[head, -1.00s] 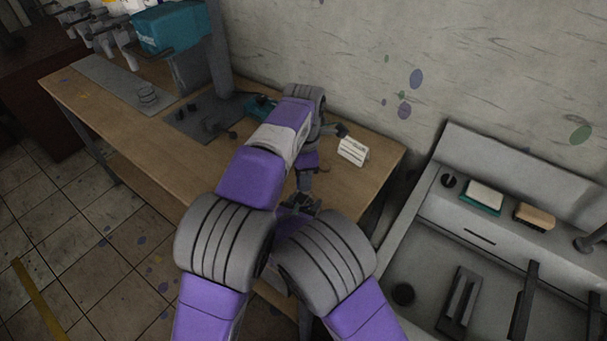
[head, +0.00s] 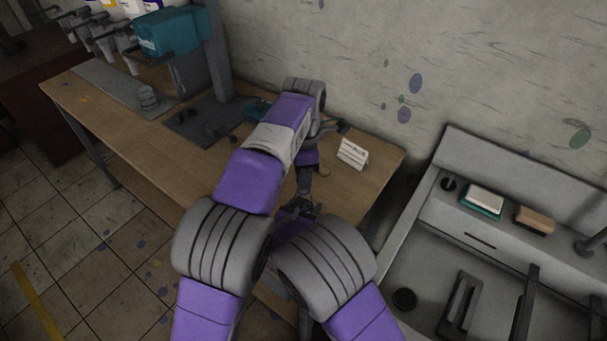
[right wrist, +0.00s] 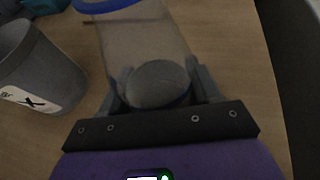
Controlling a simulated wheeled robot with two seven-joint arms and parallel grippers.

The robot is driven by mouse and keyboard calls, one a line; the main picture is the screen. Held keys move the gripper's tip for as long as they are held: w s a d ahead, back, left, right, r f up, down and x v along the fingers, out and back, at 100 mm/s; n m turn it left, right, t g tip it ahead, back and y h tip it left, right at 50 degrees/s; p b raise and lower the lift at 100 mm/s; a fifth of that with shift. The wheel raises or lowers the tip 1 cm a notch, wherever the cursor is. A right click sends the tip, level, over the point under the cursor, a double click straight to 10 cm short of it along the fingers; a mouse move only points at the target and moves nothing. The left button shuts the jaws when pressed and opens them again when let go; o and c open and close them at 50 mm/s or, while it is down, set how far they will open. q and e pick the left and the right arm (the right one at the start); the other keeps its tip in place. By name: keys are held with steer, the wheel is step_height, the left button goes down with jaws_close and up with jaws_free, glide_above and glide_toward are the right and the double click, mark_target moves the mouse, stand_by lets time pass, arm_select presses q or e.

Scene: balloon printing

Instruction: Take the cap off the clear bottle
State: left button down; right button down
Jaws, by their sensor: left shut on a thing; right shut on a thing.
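In the right wrist view the clear bottle (right wrist: 138,42) runs up from between my right gripper's fingers to a blue band (right wrist: 108,4), which the top edge of the picture cuts off. My right gripper (right wrist: 158,85) is shut on the bottle's lower end, where a grey disc shows. I cannot tell whether the blue band is the cap or a rim. The arms hide the bottle in the head view.
A grey cup (right wrist: 38,72) with an X label stands left of the bottle. The wooden bench (head: 85,110) bears a dark plate and a white sign (head: 352,153). A grey sink (head: 415,250) is at the right, a wall behind.

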arm_select(q)
steer(key=shift+r, duration=0.1)
steer(key=shift+r, duration=1.9)
arm_select(e)
steer(key=shift+c, duration=0.8)
jaws_free()
steer(key=shift+r, duration=0.1)
